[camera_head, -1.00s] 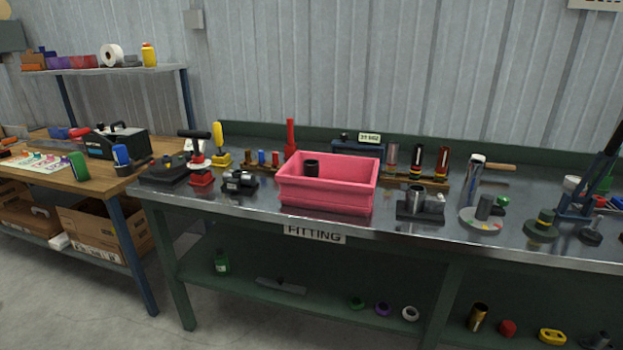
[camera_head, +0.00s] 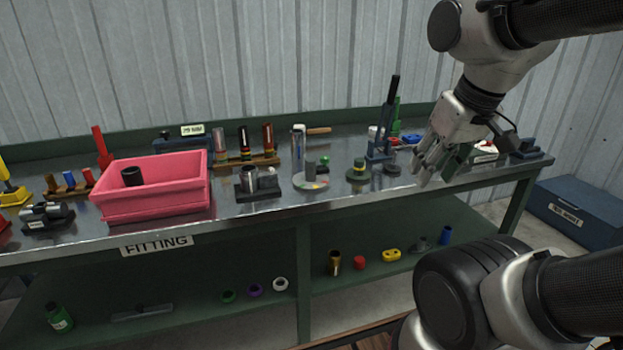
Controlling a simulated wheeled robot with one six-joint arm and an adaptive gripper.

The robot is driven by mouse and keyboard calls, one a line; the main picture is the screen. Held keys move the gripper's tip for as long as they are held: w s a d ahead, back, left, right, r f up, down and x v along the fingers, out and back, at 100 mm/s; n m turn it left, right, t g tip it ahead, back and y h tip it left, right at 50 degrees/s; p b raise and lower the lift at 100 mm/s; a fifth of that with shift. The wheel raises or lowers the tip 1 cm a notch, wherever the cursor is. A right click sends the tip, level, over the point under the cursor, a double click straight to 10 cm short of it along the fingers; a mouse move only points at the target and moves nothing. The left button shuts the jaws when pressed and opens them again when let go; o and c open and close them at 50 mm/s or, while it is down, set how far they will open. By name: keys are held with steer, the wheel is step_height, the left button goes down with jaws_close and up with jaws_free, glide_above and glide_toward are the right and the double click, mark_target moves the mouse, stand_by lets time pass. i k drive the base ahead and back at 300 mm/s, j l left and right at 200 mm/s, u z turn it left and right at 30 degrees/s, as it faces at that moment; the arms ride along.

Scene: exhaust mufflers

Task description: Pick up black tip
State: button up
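A black tip (camera_head: 132,176), a short dark open tube, stands in the pink bin (camera_head: 150,207) on the steel workbench. Its lower part is hidden by the bin's front wall. My gripper (camera_head: 424,172) hangs above the right part of the bench, far to the right of the bin, with its fingers pointing down. It holds nothing that I can see. The fingers are small and overlap, so their opening is unclear.
A chrome tube on a black block (camera_head: 258,182), a round grey plate (camera_head: 311,182) and a blue press (camera_head: 380,145) stand between bin and gripper. A rack of tubes (camera_head: 246,160) stands behind. The bench's front edge is mostly clear.

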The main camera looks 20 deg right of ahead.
mark_target(131, 177)
steer(key=i+j, duration=0.15)
steer(key=j, duration=0.25)
steer(key=i+j, duration=0.15)
steer(key=j, duration=0.25)
steer(key=i+j, duration=0.15)
steer(key=j, duration=0.25)
steer(key=i+j, duration=0.15)
steer(key=j, duration=0.25)
steer(key=i+j, duration=0.2)
steer(key=j, duration=0.2)
steer(key=i+j, duration=0.15)
steer(key=j, duration=0.25)
